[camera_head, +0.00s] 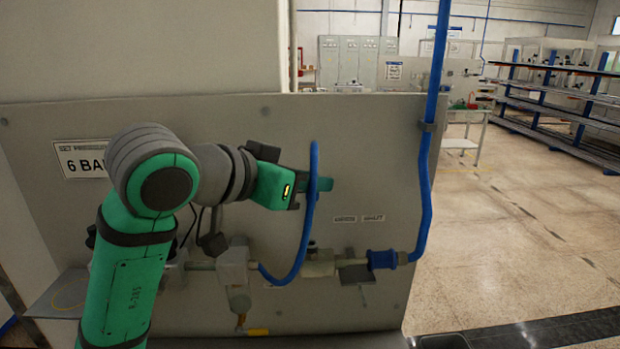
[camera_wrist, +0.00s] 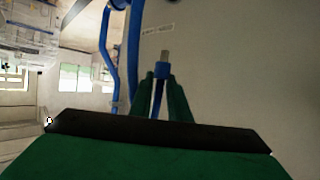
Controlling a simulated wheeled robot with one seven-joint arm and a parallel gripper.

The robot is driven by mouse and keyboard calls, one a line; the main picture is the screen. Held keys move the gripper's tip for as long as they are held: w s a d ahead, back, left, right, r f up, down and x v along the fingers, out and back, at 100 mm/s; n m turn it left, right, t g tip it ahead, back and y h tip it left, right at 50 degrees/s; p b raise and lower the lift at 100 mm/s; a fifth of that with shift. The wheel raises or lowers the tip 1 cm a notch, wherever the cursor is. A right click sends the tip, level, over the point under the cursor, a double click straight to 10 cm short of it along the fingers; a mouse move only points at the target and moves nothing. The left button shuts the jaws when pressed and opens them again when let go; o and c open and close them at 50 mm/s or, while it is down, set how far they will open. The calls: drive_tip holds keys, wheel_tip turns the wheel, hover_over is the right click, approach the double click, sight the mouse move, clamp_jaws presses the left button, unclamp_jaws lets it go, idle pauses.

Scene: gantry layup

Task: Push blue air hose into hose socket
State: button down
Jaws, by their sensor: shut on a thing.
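The blue air hose (camera_head: 305,225) rises in a curve in front of the grey panel, from the pipework up past my gripper (camera_head: 320,184). My gripper is shut on the hose near its upper end. In the wrist view the hose (camera_wrist: 161,71) stands between the green fingertips (camera_wrist: 160,92), with a blue collar and a metal tip pointing away from me. The tip is apart from any fitting. I cannot tell for sure which fitting is the hose socket; a row of metal fittings (camera_head: 320,266) lies below my gripper, under small labels (camera_head: 373,218).
A thick blue pipe (camera_head: 425,170) runs down the panel's right side to a blue coupling (camera_head: 382,259). A valve body (camera_head: 233,268) stands left of the hose's lower end. The grey panel (camera_head: 380,150) is close behind my gripper. Open floor (camera_head: 500,240) lies to the right.

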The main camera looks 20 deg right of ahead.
sight(311, 204)
drive_tip(key=shift+a+n, duration=0.15)
drive_tip(key=shift+n, duration=0.15)
drive_tip(key=shift+f, duration=0.35)
drive_tip(key=shift+a+f, duration=0.2)
drive_tip(key=shift+f, duration=0.5)
drive_tip(key=shift+s+d+f, duration=0.1)
drive_tip(key=shift+d+f, duration=0.05)
drive_tip(key=shift+f, duration=0.4)
drive_tip(key=shift+d+f, duration=0.15)
drive_tip(key=shift+f, duration=0.35)
drive_tip(key=shift+a+f, duration=0.1)
drive_tip(key=shift+f, duration=0.75)
drive_tip(key=shift+a, duration=0.1)
